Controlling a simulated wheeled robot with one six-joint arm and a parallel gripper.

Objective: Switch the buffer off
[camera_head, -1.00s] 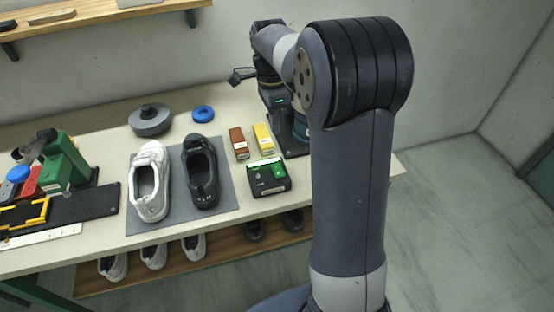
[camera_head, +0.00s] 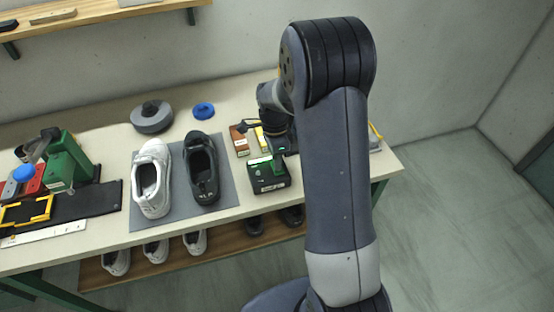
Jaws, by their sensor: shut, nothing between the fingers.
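No part is plainly marked as the buffer. My gripper (camera_head: 276,153) is low over the back of this box, shut and empty. Its fingertips are small and dark here, so I cannot tell whether they touch the box. My wrist and forearm hide the bench behind and to the right of it.
A white shoe (camera_head: 152,178) and a black shoe (camera_head: 202,170) lie on a grey mat (camera_head: 228,195). A brown block (camera_head: 238,139) stands left of my wrist. A green machine (camera_head: 66,162) stands left.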

